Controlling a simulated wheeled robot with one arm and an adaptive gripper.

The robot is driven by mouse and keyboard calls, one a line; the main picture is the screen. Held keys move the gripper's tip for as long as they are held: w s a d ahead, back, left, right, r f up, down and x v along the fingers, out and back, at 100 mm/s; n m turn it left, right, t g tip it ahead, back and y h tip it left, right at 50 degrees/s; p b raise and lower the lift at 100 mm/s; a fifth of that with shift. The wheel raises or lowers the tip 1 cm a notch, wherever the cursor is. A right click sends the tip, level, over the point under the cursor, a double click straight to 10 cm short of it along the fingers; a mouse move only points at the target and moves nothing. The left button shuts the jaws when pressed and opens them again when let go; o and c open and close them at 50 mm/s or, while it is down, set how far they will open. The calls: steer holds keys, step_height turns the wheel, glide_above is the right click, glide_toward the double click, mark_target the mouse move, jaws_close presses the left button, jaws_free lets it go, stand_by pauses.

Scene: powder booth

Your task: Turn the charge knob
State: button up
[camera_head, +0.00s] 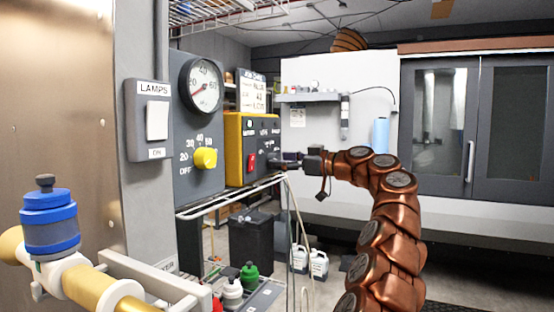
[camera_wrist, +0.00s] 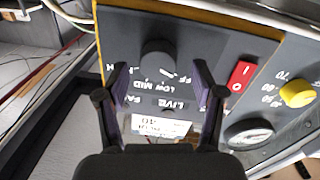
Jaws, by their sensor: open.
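In the wrist view a dark round knob (camera_wrist: 157,60) stands on the dark face of a yellow-edged control box, with OFF, LOW and MID lettering around it. My gripper (camera_wrist: 160,76) is open, its two fingers apart, one on each side of the knob's near edge. No finger visibly touches the knob; how far the tips are from the panel is hard to tell. In the head view my gripper (camera_head: 288,160) is at the right end of the yellow box (camera_head: 233,150), and I cannot make out the knob there.
A red switch (camera_wrist: 241,75) sits beside the knob. A grey panel left of the box carries a yellow knob (camera_head: 205,158) and a dial gauge (camera_head: 202,84). A wire shelf (camera_head: 230,193) runs below. A blue-capped valve (camera_head: 50,217) stands at front left.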

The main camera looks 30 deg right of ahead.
steer(key=shift+x, duration=1)
steer(key=c, duration=1.2)
